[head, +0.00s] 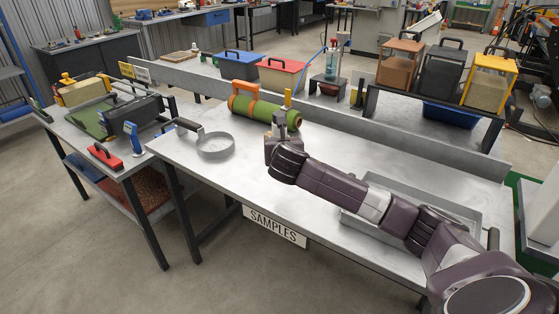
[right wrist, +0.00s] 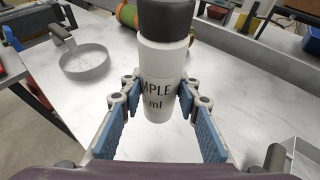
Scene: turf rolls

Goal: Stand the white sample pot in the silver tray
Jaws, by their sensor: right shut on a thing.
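The white sample pot (right wrist: 158,92) has a dark lid and black lettering on its side. It is upright between the blue-padded fingers of my right gripper (right wrist: 158,100), which is shut on it. In the head view the right gripper (head: 282,142) is over the middle of the bench, left of the silver tray (head: 372,231), and mostly hides the pot. The tray is wide and shallow, and my right arm crosses above it and covers part of it. Its corner shows at the lower right of the right wrist view (right wrist: 304,150). My left gripper is not in view.
A round grey pan (head: 215,146) with a dark handle sits on the bench's left. A green turf roll (head: 262,110) with an orange handle lies behind the gripper. A low wall (head: 420,148) runs along the bench's back. The front-middle of the bench is clear.

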